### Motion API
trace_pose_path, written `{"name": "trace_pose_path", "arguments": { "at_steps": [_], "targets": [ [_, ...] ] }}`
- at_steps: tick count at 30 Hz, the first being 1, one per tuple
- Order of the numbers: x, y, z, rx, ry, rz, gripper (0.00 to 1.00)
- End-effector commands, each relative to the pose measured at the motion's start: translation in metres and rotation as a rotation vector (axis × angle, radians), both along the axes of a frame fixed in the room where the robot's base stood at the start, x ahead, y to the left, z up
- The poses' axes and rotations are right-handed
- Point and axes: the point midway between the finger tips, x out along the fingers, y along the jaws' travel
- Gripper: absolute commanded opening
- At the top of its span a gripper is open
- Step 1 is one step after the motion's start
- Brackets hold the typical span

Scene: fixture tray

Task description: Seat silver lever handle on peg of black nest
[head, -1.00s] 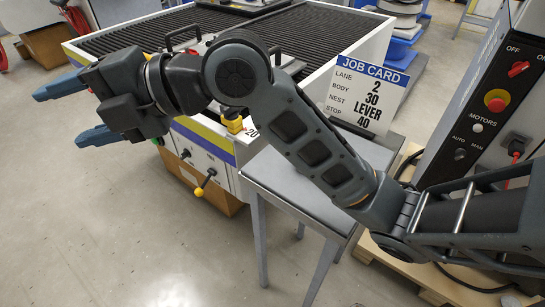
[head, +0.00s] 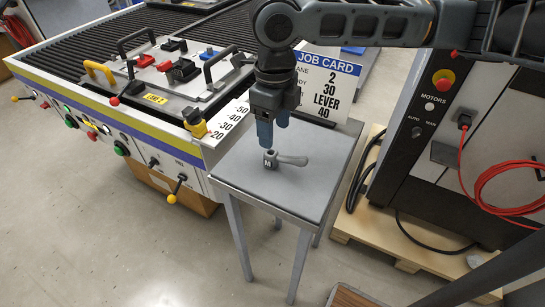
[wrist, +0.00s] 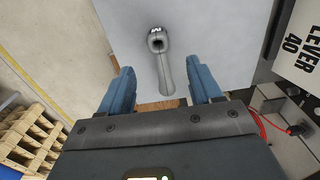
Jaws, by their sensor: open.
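The silver lever handle (head: 287,160) lies on the small grey side table (head: 245,180), its hub at the left and its arm to the right. In the wrist view the handle (wrist: 165,65) lies ahead of the fingers, its hub with a dark hole at the top and its arm running down between them. My gripper (head: 266,135) points down over the hub, open and empty; it also shows in the wrist view (wrist: 162,85). Black blocks (head: 183,70) sit on the fixture tray (head: 150,103); I cannot tell which is the black nest, and no peg is clear.
A job card (head: 330,80) stands behind the table and reads lane 2, body 30, nest lever, stop 40. The tray carries red and blue blocks, a yellow handle (head: 100,73) and black handles. A control cabinet (head: 430,150) with a red cable stands at the right.

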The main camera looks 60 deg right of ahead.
Motion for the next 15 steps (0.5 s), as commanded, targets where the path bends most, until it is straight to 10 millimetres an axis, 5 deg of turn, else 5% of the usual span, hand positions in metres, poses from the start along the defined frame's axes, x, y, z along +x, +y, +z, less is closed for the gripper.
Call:
{"name": "trace_pose_path", "arguments": {
  "at_steps": [15],
  "targets": [
    [0.006,0.002,-0.061,0.004,-0.002,-0.003,0.64]
  ]
}}
